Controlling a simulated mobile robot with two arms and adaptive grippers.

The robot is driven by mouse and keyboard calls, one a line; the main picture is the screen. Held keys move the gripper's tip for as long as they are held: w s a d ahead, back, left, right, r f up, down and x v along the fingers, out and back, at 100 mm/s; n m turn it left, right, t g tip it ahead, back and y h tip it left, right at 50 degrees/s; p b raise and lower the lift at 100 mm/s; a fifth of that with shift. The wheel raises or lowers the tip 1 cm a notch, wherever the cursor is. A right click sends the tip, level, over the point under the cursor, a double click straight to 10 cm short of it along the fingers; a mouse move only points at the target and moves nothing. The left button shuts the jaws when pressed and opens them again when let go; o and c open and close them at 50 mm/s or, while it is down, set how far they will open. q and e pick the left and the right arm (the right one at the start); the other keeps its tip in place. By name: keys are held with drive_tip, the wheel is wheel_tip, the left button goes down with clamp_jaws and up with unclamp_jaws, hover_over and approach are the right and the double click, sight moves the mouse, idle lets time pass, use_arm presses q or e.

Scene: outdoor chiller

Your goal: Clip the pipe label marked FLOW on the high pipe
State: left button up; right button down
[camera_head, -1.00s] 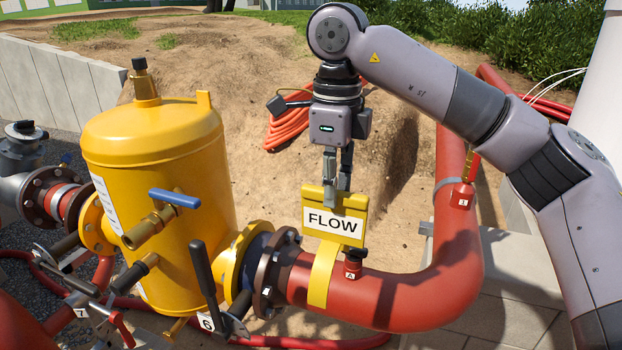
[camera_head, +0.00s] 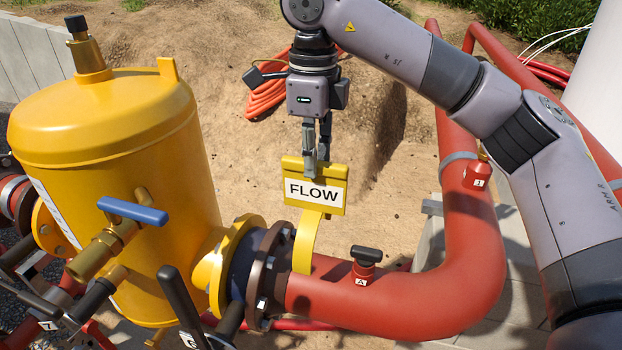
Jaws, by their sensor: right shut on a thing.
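The yellow pipe label (camera_head: 315,189) has a white plate marked FLOW and a curved yellow clip band (camera_head: 305,242) below it. My right gripper (camera_head: 317,165) is shut on the label's top edge and holds it upright. The band's lower end overlaps the red pipe (camera_head: 400,297) just right of the dark flange. I cannot tell whether the band is around the pipe or only in front of or behind it. The pipe runs right, then bends up and away at the back. My left gripper is not in view.
A yellow tank (camera_head: 115,180) with a blue-handled valve (camera_head: 133,211) stands at left. A small red valve marked A (camera_head: 363,270) rises from the pipe right of the label. A red fitting marked 1 (camera_head: 478,174) sits on the rising pipe. An orange hose (camera_head: 266,95) lies on sand behind.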

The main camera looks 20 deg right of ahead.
sight(314, 208)
drive_tip(key=shift+s+f+b, duration=0.35)
drive_tip(key=shift+f, duration=0.25)
drive_tip(key=shift+s+f+b, duration=0.3)
drive_tip(key=shift+s+f, duration=0.05)
drive_tip(key=shift+f, duration=0.5)
drive_tip(key=shift+w+f, duration=0.2)
drive_tip(key=shift+w, duration=0.3)
drive_tip(key=shift+r, duration=0.1)
drive_tip(key=shift+s+f+b, duration=0.25)
drive_tip(key=shift+f+b, duration=0.15)
wheel_tip(314, 208, down, 4)
drive_tip(key=b, duration=0.3)
drive_tip(key=shift+w, duration=0.15)
use_arm(q)
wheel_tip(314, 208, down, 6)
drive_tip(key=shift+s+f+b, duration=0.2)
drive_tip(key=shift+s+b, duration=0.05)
drive_tip(key=shift+b, duration=0.1)
use_arm(e)
drive_tip(key=shift+f, duration=0.55)
